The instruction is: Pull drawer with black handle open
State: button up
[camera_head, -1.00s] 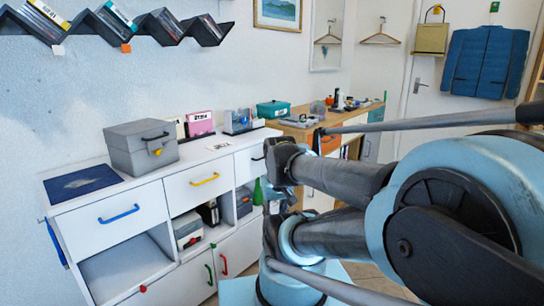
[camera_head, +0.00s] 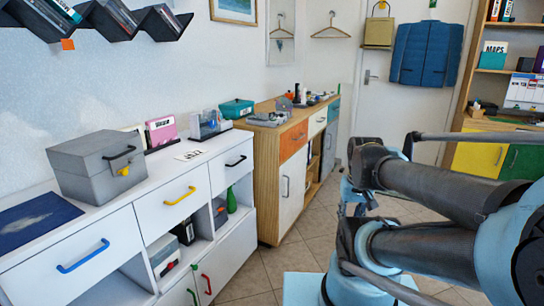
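The drawer with the black handle (camera_head: 237,161) is the white top-right drawer (camera_head: 222,176) of the white cabinet, left of centre in the head view. Its front looks flush with the cabinet, so it appears shut. Nothing covers its handle. My arm fills the right side, with its dark and light blue links well to the right of the drawer. Part of what may be my gripper (camera_head: 354,196) shows behind the arm joint, apart from the drawer. Its fingers cannot be made out.
The white cabinet also has drawers with yellow (camera_head: 180,196) and blue (camera_head: 83,256) handles. A grey box (camera_head: 97,165) stands on top. A wooden cabinet (camera_head: 268,180) stands beyond its right end. Tiled floor (camera_head: 275,260) is open in front of the cabinets.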

aim_at(226, 169)
jog(key=z, duration=0.4)
jog(key=i, duration=0.3)
jog(key=u, duration=1.4)
